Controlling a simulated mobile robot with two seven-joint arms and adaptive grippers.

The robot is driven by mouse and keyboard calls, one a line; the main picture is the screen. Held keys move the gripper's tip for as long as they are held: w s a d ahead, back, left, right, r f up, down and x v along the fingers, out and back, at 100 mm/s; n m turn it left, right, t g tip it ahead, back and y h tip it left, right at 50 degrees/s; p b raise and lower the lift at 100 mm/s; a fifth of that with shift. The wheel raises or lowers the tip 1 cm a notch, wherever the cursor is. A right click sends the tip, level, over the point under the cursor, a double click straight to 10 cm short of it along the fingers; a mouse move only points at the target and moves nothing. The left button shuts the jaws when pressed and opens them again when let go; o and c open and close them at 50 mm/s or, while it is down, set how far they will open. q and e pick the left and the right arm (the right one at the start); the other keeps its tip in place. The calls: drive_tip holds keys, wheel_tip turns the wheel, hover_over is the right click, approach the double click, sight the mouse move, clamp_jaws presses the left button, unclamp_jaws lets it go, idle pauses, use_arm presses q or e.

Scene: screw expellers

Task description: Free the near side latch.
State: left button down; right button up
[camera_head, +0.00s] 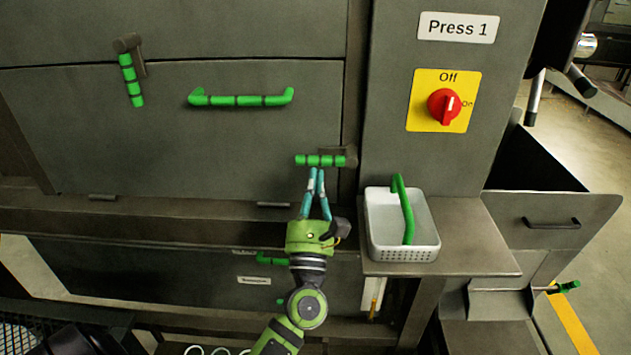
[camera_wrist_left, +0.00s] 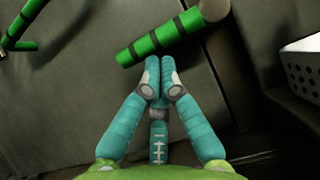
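The right-hand latch (camera_head: 322,160) has a green handle with black bands lying level on a dark pivot at the panel's right edge. My left gripper (camera_head: 316,172) is just below this handle. In the left wrist view the teal fingertips (camera_wrist_left: 160,68) are together with nothing seen between them. The latch handle (camera_wrist_left: 160,38) is just beyond the tips; I cannot tell whether they touch it. A second latch (camera_head: 131,76) at the upper left has its green handle hanging down. My right gripper is not in view.
A green bar handle (camera_head: 240,99) sits on the panel between the latches. A perforated white basket (camera_head: 402,252) with a green handle stands on a shelf at right. Above it is a red switch (camera_head: 444,106) on a yellow plate. A lower panel (camera_head: 150,275) lies below.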

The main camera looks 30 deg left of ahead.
use_arm(q)
drive_tip(key=shift+s+a+r+m+t+h+p, duration=0.15)
drive_tip(key=shift+r+m+t+h+p, duration=0.15)
drive_tip(key=shift+m+h+p, duration=0.4)
drive_tip(key=shift+w+d+r+m+h+p, duration=0.35)
drive_tip(key=shift+r+m+h+p, duration=1.2)
drive_tip(key=shift+m+p, duration=1.05)
drive_tip(key=shift+w+d+r+m+h+p, duration=0.2)
drive_tip(key=shift+d+r+m+h+p, duration=0.3)
drive_tip(key=shift+r+m+h+p, duration=1.6)
drive_tip(key=shift+w+d+r+m+h+p, duration=0.35)
drive_tip(key=shift+r+m+h+p, duration=0.7)
drive_tip(key=shift+m+p, duration=1.95)
drive_tip(key=shift+d+n+p, duration=0.15)
drive_tip(key=shift+n+p, duration=0.25)
drive_tip(key=shift+p, duration=0.05)
